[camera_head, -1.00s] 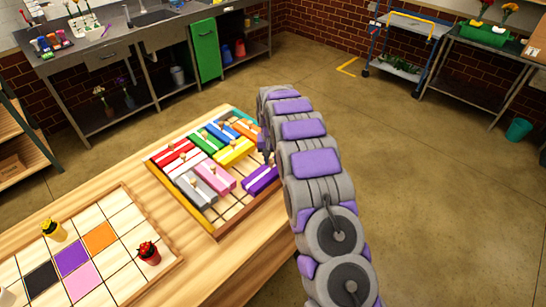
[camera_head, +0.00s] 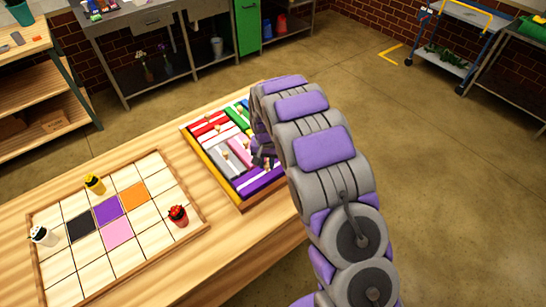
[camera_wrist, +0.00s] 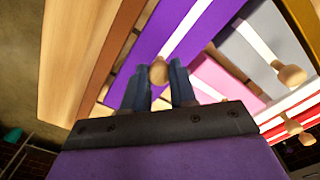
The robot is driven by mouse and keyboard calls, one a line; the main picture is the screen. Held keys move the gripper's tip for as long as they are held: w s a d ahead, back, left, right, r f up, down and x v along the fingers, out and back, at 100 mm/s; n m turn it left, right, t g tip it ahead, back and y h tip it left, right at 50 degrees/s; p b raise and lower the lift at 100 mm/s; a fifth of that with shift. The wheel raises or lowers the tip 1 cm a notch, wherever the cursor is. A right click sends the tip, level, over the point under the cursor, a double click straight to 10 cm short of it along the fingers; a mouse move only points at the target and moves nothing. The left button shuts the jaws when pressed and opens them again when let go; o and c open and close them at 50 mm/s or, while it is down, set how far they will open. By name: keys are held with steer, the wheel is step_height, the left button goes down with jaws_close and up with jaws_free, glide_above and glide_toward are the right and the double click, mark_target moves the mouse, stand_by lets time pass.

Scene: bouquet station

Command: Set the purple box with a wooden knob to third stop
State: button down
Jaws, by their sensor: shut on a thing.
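The purple box (camera_head: 256,183) with a white stripe lies in the slotted wooden tray, at the tray's near end. It lies beside the grey box (camera_head: 229,158). In the wrist view the purple box (camera_wrist: 150,48) fills the upper middle, and its round wooden knob (camera_wrist: 158,72) sits between my blue fingertips. My gripper (camera_wrist: 160,80) is shut on this knob. In the head view my gripper (camera_head: 262,157) is partly hidden by my arm, and it covers part of the tray. Any stop marks are too small to tell.
Pink (camera_head: 240,150), red (camera_head: 208,128) and green (camera_head: 237,118) boxes lie farther back in the tray, with more partly hidden. Bare floor lies to the right.

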steer(key=shift+s, duration=0.1)
steer(key=shift+a, duration=0.1)
steer(key=c, duration=1.3)
jaws_free()
steer(key=o, duration=0.4)
steer(key=shift+a, duration=0.3)
steer(key=shift+d+r, duration=0.1)
steer(key=shift+d, duration=0.1)
step_height(320, 180, up, 17)
steer(key=p, duration=0.2)
steer(key=shift+a, duration=0.25)
